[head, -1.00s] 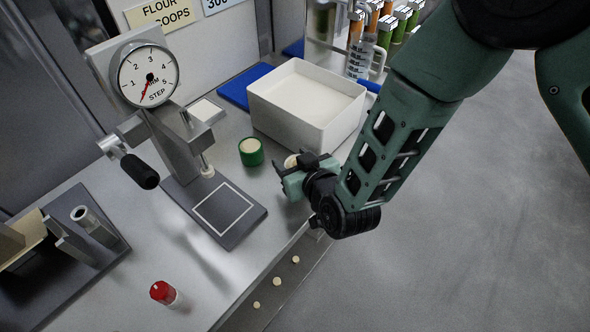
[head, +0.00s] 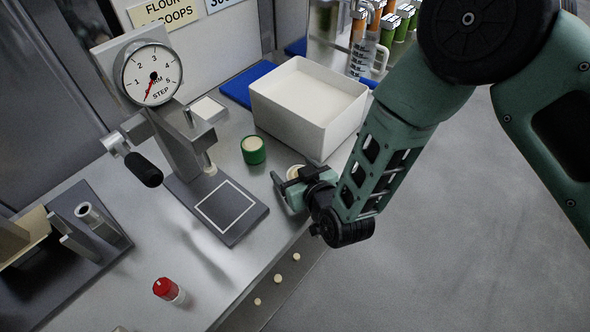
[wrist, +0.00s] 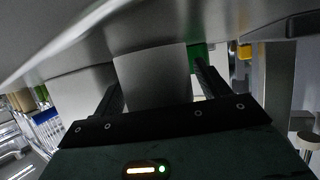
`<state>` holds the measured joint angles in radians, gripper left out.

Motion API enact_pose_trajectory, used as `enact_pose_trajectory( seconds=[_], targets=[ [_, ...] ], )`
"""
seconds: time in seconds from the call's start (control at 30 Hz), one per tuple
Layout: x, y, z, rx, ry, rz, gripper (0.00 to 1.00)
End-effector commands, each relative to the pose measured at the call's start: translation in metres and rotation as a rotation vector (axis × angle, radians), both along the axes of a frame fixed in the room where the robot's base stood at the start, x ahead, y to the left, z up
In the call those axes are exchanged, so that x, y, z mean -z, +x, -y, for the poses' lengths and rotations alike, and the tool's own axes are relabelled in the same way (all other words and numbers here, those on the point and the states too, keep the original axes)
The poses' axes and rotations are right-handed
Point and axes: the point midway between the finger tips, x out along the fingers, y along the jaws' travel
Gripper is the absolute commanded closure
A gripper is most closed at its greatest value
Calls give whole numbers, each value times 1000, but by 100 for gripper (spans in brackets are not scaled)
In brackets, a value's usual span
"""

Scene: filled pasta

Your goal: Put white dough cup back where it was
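The white dough cup (head: 295,171) stands on the steel counter near its right edge, in front of the white bin, partly hidden behind my gripper in the head view. My gripper (head: 299,187) is low at the counter with its fingers on either side of the cup. In the wrist view the cup's pale wall (wrist: 152,75) shows between the two dark fingers (wrist: 158,85), with narrow gaps beside it. The gripper looks open around the cup.
A green dough cup (head: 253,151) stands to the left. The white bin (head: 300,128) is just behind. The press with its dial (head: 152,74) and dark base (head: 250,222) is left. A red-capped shaker (head: 167,289) stands in front. The counter's right edge is close.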

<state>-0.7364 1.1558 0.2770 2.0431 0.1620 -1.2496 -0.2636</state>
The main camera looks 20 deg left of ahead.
Motion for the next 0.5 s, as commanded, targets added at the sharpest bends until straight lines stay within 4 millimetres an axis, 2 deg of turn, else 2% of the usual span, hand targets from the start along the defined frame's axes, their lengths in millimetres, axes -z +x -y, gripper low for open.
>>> enact_pose_trajectory(
  seconds=[0.23, 0.5],
  targets=[
    [-4, -3, 3, 0, 0, 0, 25],
    [-22, -37, 37, -2, 0, 0, 25]
  ],
)
